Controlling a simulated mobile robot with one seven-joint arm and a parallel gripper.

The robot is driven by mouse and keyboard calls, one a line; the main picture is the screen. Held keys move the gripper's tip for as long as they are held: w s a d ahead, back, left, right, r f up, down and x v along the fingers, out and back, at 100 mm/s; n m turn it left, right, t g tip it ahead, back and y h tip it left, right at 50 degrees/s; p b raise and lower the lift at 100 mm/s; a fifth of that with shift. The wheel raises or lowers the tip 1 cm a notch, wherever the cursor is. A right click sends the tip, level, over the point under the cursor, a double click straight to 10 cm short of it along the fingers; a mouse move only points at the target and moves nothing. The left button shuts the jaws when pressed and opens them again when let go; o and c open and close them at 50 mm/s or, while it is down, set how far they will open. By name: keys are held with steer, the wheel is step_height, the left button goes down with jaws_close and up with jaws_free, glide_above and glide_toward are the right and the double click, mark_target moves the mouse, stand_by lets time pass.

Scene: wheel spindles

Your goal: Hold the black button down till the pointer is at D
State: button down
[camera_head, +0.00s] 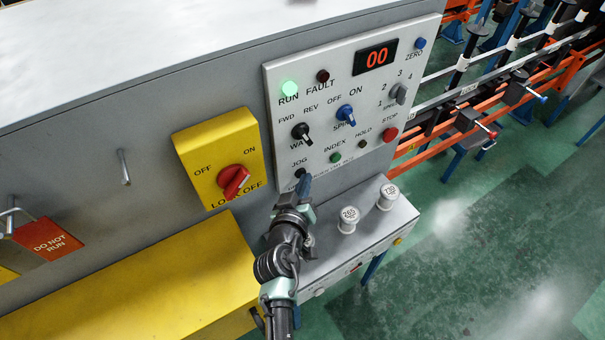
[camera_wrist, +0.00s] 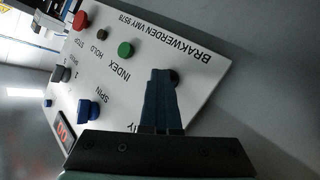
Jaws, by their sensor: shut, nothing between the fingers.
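The black button (camera_head: 299,172) sits under the JOG label at the lower left of the white control panel (camera_head: 440,30). In the wrist view the black button (camera_wrist: 174,75) shows partly behind my fingertips. My gripper (camera_head: 304,178) is shut and empty, its blue fingers pointing at the panel by the button; they also show in the wrist view (camera_wrist: 160,74). I cannot tell whether the tips touch the button or whether it is pressed in. No pointer with a letter D can be made out in either view.
A green INDEX button (camera_head: 336,157), a HOLD button (camera_head: 362,144) and a red STOP button (camera_head: 390,134) are near. The display (camera_head: 376,58) reads 00 and the green RUN lamp (camera_head: 289,88) is lit. A yellow lockout switch (camera_head: 220,155) is left; two white-topped posts (camera_head: 348,214) stand below.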

steer(key=shift+s+d, duration=0.5)
steer(key=shift+s, duration=0.2)
steer(key=shift+p, duration=0.3)
steer(key=s+d, duration=0.1)
steer(key=s, duration=0.1)
steer(key=s+d+p, duration=0.1)
steer(key=s+d, duration=0.1)
stand_by(0.6)
